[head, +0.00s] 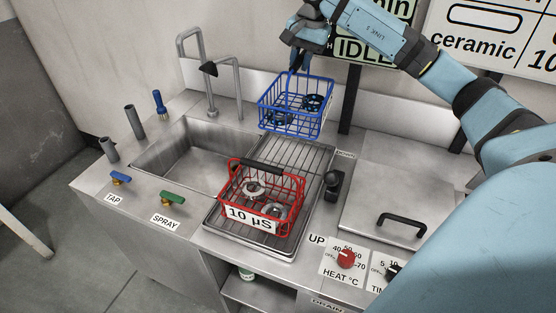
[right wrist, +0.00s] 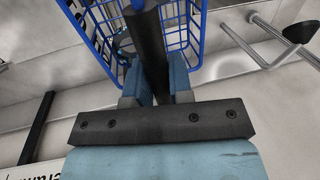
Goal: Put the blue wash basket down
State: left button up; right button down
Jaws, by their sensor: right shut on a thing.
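The blue wash basket (head: 296,106) hangs from my right gripper (head: 299,68) in the head view, above the back of the wire drain rack. Dark ring-shaped parts lie in it. In the right wrist view the basket (right wrist: 188,22) shows beyond the jaws, and my right gripper (right wrist: 160,88) is shut on its dark handle bar (right wrist: 145,35). The basket looks about level. I cannot tell exactly how far its bottom is above the rack. My left gripper is not in view.
A red basket (head: 293,187) labelled 10 µS, holding metal rings, stands on the front of the drain rack (head: 287,153). A sink (head: 185,160) lies to the left, with a bent tap (head: 238,90) behind. A lidded tank (head: 385,190) with a black handle is at right.

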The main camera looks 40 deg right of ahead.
aim_at(301, 108)
jog(key=shift+w+d+f, duration=0.1)
jog(key=shift+w+d, duration=0.1)
jog(key=shift+d, duration=0.5)
notch_tip(301, 108, down, 15)
jog(key=shift+r, duration=0.1)
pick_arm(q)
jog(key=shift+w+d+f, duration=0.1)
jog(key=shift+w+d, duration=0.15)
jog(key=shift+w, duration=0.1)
pick_arm(e)
notch_tip(301, 108, down, 5)
jog(key=shift+r, duration=0.1)
jog(key=shift+f, duration=0.2)
jog(key=c, duration=1)
grip_release()
jog(key=shift+r, duration=0.1)
